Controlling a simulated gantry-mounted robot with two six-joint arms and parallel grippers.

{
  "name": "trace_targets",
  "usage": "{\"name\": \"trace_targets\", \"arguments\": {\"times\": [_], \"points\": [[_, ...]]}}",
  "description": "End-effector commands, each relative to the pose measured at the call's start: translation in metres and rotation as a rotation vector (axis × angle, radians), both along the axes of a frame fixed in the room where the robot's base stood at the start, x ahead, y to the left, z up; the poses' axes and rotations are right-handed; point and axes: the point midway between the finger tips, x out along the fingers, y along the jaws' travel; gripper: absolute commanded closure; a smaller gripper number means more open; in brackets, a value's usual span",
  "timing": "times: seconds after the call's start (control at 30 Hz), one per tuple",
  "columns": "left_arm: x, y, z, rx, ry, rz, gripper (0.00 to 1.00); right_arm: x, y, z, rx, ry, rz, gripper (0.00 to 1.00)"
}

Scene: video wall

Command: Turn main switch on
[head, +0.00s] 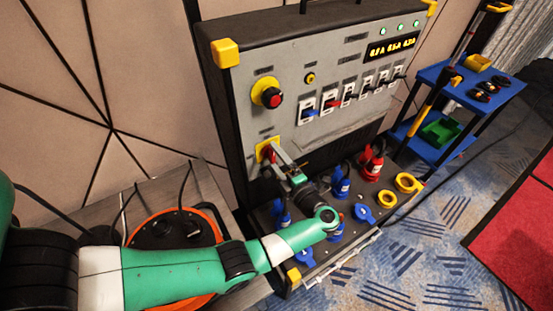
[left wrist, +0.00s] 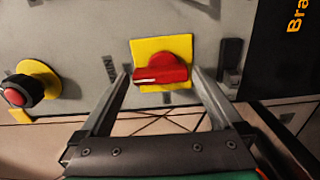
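The main switch is a red rotary knob on a square yellow plate (head: 263,147), on the grey front of the power box. In the left wrist view, the red knob (left wrist: 160,75) sits ahead of my gripper with its handle lying roughly level in that picture. My left gripper (head: 270,158) is at the switch with its fingers apart. In the left wrist view, one finger of the gripper (left wrist: 160,80) is on each side of the knob, with gaps visible. The fingers are not closed on it. My right gripper is not in view.
A red button on a yellow base (head: 267,93) is above the switch. Breakers (head: 332,103), green lights and a lit display (head: 392,46) are to the right. Blue and red plugs (head: 371,163) crowd the lower ledge. A blue cart (head: 462,90) stands at the right.

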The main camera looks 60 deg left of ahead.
Motion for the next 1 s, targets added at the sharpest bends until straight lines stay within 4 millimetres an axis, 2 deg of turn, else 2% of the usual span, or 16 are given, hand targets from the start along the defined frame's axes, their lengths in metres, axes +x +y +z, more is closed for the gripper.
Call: {"name": "trace_targets", "arguments": {"times": [0.17, 0.27, 0.6, 0.7, 0.83, 1.0], "points": [[0.001, -0.003, 0.000, -0.001, 0.000, -0.002, 0.00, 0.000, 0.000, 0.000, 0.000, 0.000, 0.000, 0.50], [0.003, -0.016, -0.001, -0.001, 0.000, -0.004, 0.00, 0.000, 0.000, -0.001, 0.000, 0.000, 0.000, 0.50], [0.012, -0.093, -0.002, 0.000, 0.000, -0.005, 0.00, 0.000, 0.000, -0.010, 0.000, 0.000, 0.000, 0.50], [0.014, -0.107, -0.002, 0.000, 0.000, -0.004, 0.00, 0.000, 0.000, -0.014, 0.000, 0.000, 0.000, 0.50], [0.014, -0.115, -0.001, 0.000, 0.000, -0.001, 0.00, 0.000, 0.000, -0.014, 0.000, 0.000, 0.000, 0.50], [0.014, -0.116, 0.000, 0.000, 0.000, 0.000, 0.00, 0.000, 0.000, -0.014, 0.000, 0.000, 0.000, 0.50]]}}
